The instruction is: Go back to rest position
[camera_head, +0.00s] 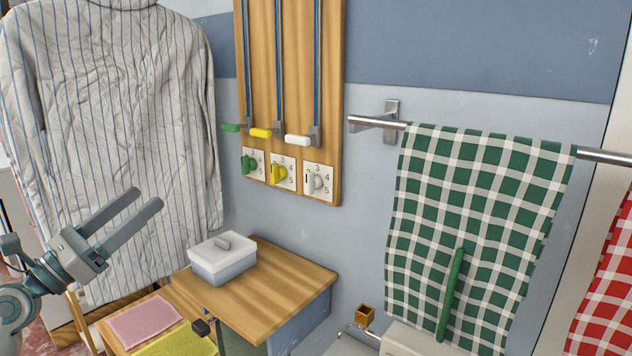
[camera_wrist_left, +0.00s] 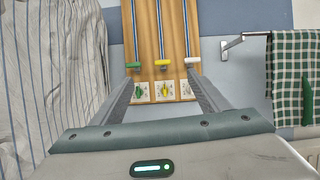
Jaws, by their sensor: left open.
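My left gripper (camera_head: 138,208) comes in from the left in the head view, in front of the striped shirt. Its two fingers are apart with nothing between them. In the left wrist view the open fingers (camera_wrist_left: 165,98) frame a wooden panel (camera_wrist_left: 160,30) on the wall, with green, yellow and white sliders and matching dials below; the gripper is apart from it. The panel also shows in the head view (camera_head: 293,60), its yellow dial (camera_head: 281,173) between the green and white ones. My right gripper is in neither view.
A striped shirt (camera_head: 110,120) hangs at left. A lidded white box (camera_head: 222,260) stands on a wooden table (camera_head: 275,296). Pink (camera_head: 145,320) and yellow (camera_head: 180,344) cloths lie lower left. A green checked towel (camera_head: 470,210) hangs on a wall rail (camera_head: 602,155), a red one (camera_head: 605,300) farther right.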

